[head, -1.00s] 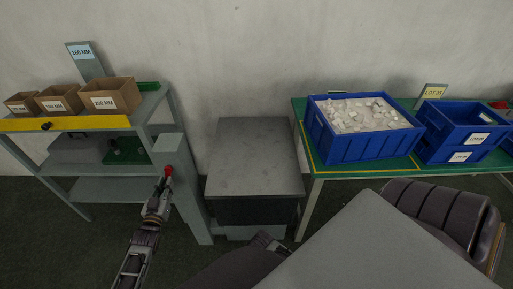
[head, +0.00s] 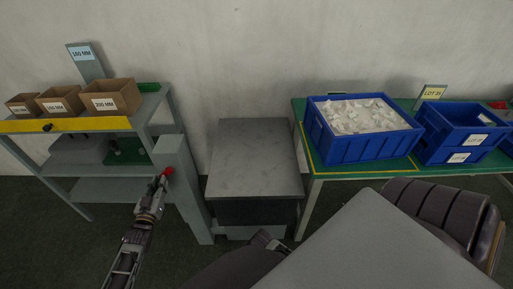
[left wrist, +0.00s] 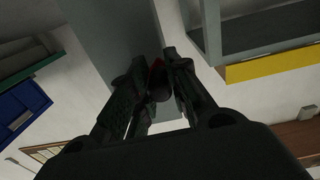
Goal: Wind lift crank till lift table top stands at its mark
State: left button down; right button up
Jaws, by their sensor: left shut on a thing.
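The lift table top (head: 255,158) is a flat, bare grey plate between the shelf rack and the green bench. A grey post (head: 182,185) stands at its left. The crank shows by its red knob (head: 167,171) in front of that post; its arm is mostly hidden. My left gripper (head: 158,190) is shut on the crank knob. In the left wrist view the dark red knob (left wrist: 158,78) sits between the two fingers. I cannot make out the height mark for the table top. My right gripper is not clearly in view.
The rack at left carries brown boxes (head: 112,97) with size labels and a "160 MM" sign (head: 81,52). The green bench (head: 345,174) holds blue bins (head: 360,145), one with white parts.

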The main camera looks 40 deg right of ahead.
pick_arm(q)
jog(key=shift+w+a+f+y, duration=0.25)
jog(key=shift+a+f+y, duration=0.15)
jog(key=shift+a+f, duration=0.35)
jog(key=shift+w+a+r+p, duration=0.25)
jog(key=shift+r+p, duration=0.2)
jog(key=shift+r, duration=0.2)
jog(key=shift+w+a+r+p, duration=0.1)
jog(key=shift+a+r+p, duration=0.15)
jog(key=shift+r+p, duration=0.3)
jog(key=c, duration=1.7)
grip_release()
jog(key=shift+r, duration=0.1)
jog(key=o, duration=0.3)
jog(key=shift+w+a+f, duration=0.15)
jog(key=shift+f, duration=0.05)
jog(key=shift+o, duration=0.2)
jog(key=shift+r, duration=0.3)
jog(key=shift+s, duration=0.2)
